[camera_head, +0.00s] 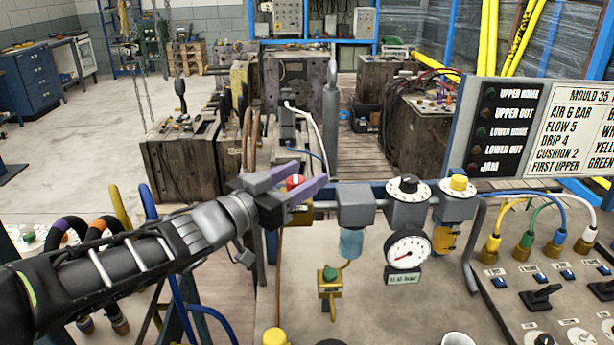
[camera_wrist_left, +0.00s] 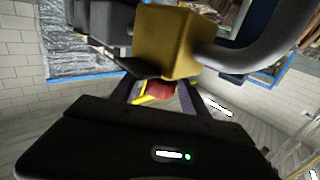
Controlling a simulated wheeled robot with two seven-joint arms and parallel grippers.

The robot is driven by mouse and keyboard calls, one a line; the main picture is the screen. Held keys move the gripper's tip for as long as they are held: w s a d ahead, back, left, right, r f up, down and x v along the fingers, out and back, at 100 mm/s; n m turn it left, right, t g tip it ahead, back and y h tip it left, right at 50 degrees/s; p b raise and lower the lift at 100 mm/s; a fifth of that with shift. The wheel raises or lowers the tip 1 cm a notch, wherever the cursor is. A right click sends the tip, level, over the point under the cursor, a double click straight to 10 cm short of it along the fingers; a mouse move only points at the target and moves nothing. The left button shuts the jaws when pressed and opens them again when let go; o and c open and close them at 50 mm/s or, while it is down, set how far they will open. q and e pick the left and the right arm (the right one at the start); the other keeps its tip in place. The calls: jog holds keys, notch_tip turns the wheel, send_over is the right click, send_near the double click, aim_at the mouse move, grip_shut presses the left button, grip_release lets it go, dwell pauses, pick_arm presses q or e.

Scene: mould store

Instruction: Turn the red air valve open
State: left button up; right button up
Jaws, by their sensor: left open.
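The red air valve (camera_head: 295,182) shows as a small red handle at the left end of the grey air line. My left gripper (camera_head: 308,184) is open, with its purple-grey fingers on either side of the red handle. Its fingers partly hide the valve in the head view. In the left wrist view the red valve (camera_wrist_left: 161,90) sits between the two fingertips (camera_wrist_left: 160,92), below a yellow-brass block (camera_wrist_left: 167,42). I cannot tell whether the fingers touch it. My right gripper is not in view.
A pressure gauge (camera_head: 407,250), a black dial (camera_head: 408,188) and a yellow knob (camera_head: 458,184) sit right along the line. A switch panel (camera_head: 560,290) stands at the right. Hoses (camera_head: 150,205) rise near my left arm.

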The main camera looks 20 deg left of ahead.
pick_arm(q)
jog(key=shift+x, duration=0.85)
jog(key=shift+c, duration=0.5)
grip_shut()
